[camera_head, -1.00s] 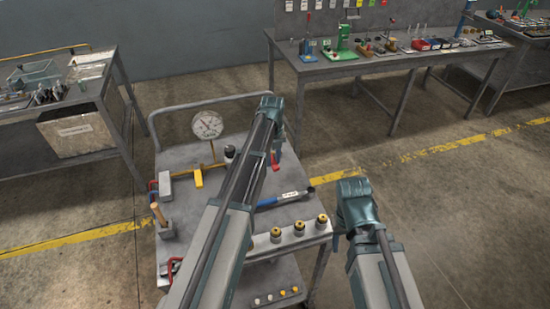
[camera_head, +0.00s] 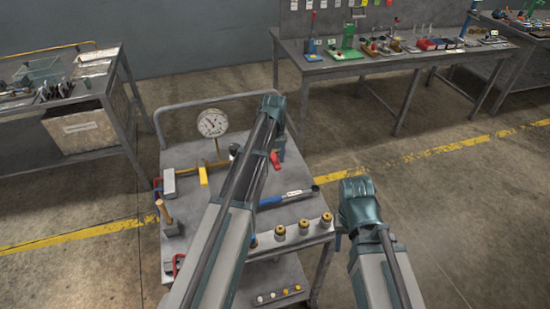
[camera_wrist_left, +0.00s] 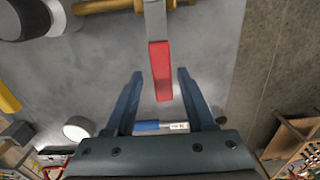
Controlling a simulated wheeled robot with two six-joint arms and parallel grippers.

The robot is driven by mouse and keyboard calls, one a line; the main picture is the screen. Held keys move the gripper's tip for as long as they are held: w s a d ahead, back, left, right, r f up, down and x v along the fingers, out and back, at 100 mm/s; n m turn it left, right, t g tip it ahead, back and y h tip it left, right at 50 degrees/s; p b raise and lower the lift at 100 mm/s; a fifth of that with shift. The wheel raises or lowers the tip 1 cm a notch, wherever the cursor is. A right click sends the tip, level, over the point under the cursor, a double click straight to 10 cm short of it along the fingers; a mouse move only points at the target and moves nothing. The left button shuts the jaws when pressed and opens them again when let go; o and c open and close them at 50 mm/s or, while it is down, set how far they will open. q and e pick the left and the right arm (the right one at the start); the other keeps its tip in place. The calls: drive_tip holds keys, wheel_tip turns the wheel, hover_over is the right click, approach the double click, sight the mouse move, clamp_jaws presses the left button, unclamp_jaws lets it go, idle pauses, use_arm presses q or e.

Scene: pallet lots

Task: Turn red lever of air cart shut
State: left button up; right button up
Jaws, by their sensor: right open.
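The air cart (camera_head: 190,154) is a grey wheeled table with a round gauge (camera_head: 212,123) on a brass pipe. Its red lever (camera_head: 275,159) shows beside my left forearm. In the left wrist view the red lever (camera_wrist_left: 160,72) points toward the palm, on a grey stem by a brass pipe (camera_wrist_left: 105,6). My left gripper (camera_wrist_left: 160,76) is open, with one dark finger on each side of the lever in the picture. I see no contact; how deep the lever sits is unclear.
A yellow-handled part (camera_head: 203,174), a blue tool (camera_head: 286,198) and several brass-topped fittings (camera_head: 304,227) are on the cart top. A workbench (camera_head: 400,66) stands behind right, another (camera_head: 75,104) at left. The floor right of the cart is open.

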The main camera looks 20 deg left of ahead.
sight(275, 161)
use_arm(q)
drive_tip(key=shift+r, duration=0.2)
wheel_tip(275, 161, up, 14)
drive_tip(key=p, duration=1.3)
drive_tip(key=shift+f+p, duration=0.25)
drive_tip(key=shift+p, duration=0.15)
drive_tip(key=shift+d, duration=0.1)
drive_tip(key=s+d+n, duration=0.5)
drive_tip(key=s+n, duration=0.3)
drive_tip(key=s+d+f+n+b, duration=0.1)
drive_tip(key=s+d+n, duration=0.5)
drive_tip(key=s+n, duration=0.3)
drive_tip(key=s+d+f+n+y+b, duration=0.1)
drive_tip(key=s+d+n, duration=0.5)
drive_tip(key=s+n, duration=0.2)
drive_tip(key=shift+s+f+n, duration=0.2)
drive_tip(key=shift+s+n, duration=0.1)
drive_tip(key=shift+s, duration=0.35)
